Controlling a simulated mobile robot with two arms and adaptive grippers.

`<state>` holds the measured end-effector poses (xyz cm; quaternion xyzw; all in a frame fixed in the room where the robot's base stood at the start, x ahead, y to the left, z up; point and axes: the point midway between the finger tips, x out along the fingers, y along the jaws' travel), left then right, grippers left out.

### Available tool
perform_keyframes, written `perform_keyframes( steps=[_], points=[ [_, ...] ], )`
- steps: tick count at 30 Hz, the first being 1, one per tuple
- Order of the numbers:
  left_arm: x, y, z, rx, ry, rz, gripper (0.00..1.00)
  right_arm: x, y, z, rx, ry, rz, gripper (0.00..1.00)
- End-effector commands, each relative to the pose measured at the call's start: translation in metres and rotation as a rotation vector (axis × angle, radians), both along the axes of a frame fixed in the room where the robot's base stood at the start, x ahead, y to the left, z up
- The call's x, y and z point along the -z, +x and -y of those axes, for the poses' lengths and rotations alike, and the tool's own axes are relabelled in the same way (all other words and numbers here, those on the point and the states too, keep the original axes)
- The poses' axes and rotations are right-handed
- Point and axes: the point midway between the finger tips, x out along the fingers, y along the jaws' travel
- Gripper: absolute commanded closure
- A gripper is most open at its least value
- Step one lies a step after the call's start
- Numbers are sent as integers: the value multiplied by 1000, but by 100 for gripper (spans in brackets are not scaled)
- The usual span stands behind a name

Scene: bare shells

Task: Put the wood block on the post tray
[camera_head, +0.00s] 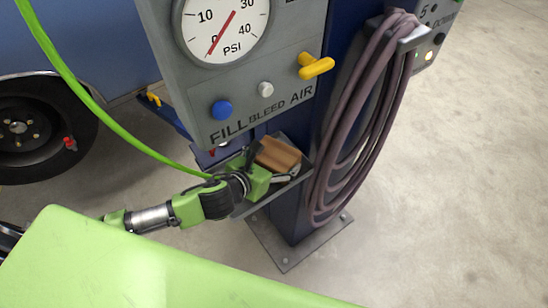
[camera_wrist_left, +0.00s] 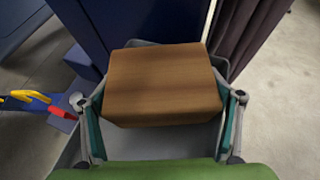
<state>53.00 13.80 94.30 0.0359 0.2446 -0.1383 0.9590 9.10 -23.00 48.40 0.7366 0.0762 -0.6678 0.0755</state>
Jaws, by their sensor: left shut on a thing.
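The wood block (camera_head: 281,153), brown with plain grain, is at the post tray (camera_head: 305,168), a grey shelf on the dark blue post. My left gripper (camera_head: 273,164) is shut on the block. In the left wrist view the block (camera_wrist_left: 163,82) lies between the two fingers, and the grey tray (camera_wrist_left: 165,143) shows below and around it. The block is over the tray; whether it rests on the tray floor or is slightly above it, I cannot tell. My right gripper is not in view.
A gauge panel (camera_head: 290,75) with knobs and a yellow handle stands just above the tray. A coiled hose (camera_head: 345,135) hangs close to its right. A green hose (camera_head: 75,85) hangs across the left. A blue vehicle (camera_head: 60,40) stands behind. The floor at the right is clear.

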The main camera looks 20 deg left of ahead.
Motion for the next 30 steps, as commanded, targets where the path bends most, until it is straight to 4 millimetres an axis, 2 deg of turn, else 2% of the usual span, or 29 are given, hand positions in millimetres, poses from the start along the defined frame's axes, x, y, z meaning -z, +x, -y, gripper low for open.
perform_keyframes(
  steps=[2,3,4,14,17,30],
  points=[
    [2,1,0,0,0,3,49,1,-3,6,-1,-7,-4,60],
    [2,0,0,0,1,0,7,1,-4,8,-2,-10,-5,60],
    [2,0,0,0,1,0,0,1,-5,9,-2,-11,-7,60],
    [0,0,0,0,0,0,0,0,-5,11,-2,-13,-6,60],
    [-3,-5,-2,0,1,-1,0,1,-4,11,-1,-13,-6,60],
    [-40,-73,-22,2,2,-2,0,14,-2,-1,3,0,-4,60]
  ],
)
